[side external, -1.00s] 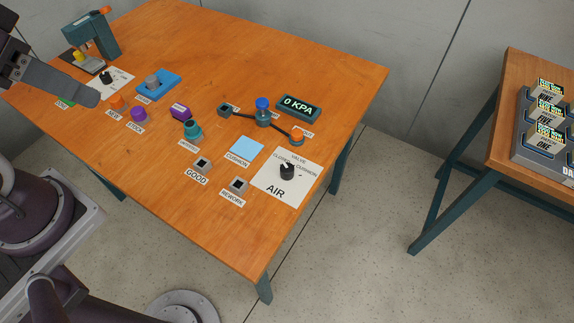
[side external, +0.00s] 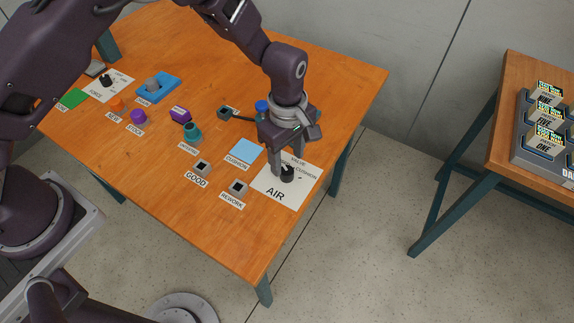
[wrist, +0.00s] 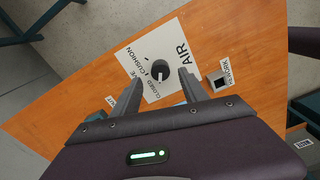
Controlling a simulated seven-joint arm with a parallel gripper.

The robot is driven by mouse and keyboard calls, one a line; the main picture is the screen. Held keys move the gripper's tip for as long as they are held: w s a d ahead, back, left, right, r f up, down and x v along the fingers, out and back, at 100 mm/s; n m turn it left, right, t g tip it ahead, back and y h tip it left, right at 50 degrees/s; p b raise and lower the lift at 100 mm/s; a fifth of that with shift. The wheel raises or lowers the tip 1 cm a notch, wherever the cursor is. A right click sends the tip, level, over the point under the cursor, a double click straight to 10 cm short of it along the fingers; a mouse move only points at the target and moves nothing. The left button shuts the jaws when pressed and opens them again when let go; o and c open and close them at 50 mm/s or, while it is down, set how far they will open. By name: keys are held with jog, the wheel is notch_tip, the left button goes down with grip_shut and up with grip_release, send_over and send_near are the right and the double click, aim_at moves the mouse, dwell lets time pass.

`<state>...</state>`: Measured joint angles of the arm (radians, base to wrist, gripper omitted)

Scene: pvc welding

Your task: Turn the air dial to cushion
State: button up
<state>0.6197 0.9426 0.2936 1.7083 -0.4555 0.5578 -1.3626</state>
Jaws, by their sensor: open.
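The air dial (side external: 287,174) is a black knob on a white card (side external: 272,193) marked AIR, VALVE, CLOSED and CUSHION, at the table's front right. In the wrist view the dial (wrist: 160,70) stands upright ahead of the fingertips, and its white mark points roughly toward CLOSED. My gripper (side external: 286,166) is over the card, pointing down, with its fingers close to the dial. In the wrist view my gripper (wrist: 160,76) is open, one finger on each side of the dial's line. I cannot tell whether the fingers touch it. The arm hides part of the card in the side view.
A light blue CUSHION pad (side external: 247,151) lies left of the card. GOOD (side external: 201,168) and REWORK (side external: 238,187) sockets sit nearby. A blue-topped fitting (side external: 262,106) stands behind my gripper. The pressure display is hidden by my arm. The front table corner is clear.

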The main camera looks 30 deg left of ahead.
aim_at(287, 170)
notch_tip(287, 170, down, 4)
jog(key=shift+f, duration=0.1)
grip_shut()
